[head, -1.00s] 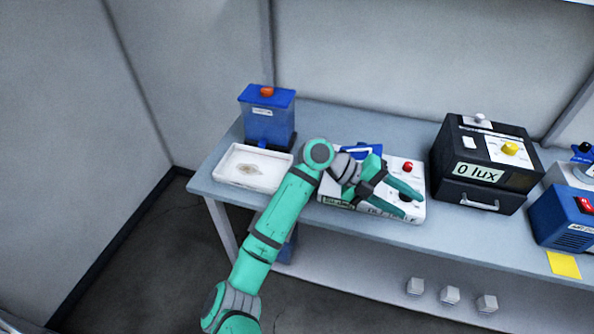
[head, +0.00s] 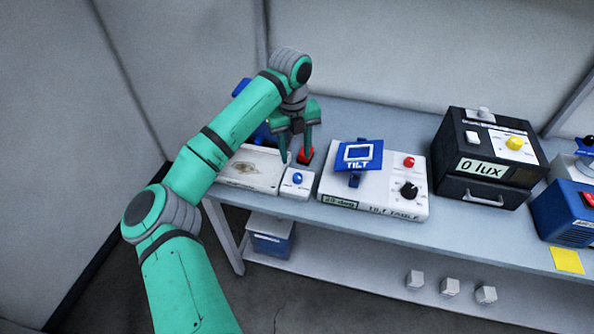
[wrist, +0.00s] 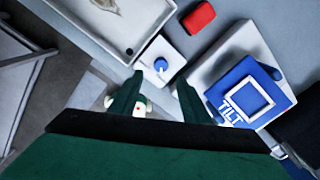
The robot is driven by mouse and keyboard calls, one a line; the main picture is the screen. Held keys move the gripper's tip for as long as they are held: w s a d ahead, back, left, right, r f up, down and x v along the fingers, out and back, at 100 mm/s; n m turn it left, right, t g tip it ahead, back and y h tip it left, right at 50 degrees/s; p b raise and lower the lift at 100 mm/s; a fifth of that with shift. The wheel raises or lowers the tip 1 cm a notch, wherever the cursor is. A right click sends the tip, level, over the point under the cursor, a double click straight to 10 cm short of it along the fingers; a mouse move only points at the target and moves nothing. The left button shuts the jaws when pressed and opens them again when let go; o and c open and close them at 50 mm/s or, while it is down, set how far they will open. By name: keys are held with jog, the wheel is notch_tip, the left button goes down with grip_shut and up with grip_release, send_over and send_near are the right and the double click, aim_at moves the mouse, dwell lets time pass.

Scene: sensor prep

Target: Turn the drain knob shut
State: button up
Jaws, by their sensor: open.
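A small white box (head: 297,190) with a round blue knob (head: 298,178) on top stands between the shallow tray and the tilt table. The blue knob also shows in the wrist view (wrist: 160,64), just beyond my fingertips. I see no drain label on it. My gripper (head: 294,158) points down near this box, fingers apart and empty; it also shows in the wrist view (wrist: 155,85). A blue tank (head: 242,88) behind the tray is mostly hidden by my arm, and any knob on it is hidden.
A white tray (head: 262,186) with a brownish patch lies left of the box. A red block (wrist: 199,17) is behind it. The tilt table (head: 370,208) stands close on the right, then a black lux box (head: 485,160). A blue bin (head: 272,243) is on the lower shelf.

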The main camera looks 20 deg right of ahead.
aim_at(297, 176)
jog(key=f, duration=0.9)
jog(key=shift+d+f, duration=0.1)
jog(key=shift+d, duration=0.15)
jog(key=c, duration=1)
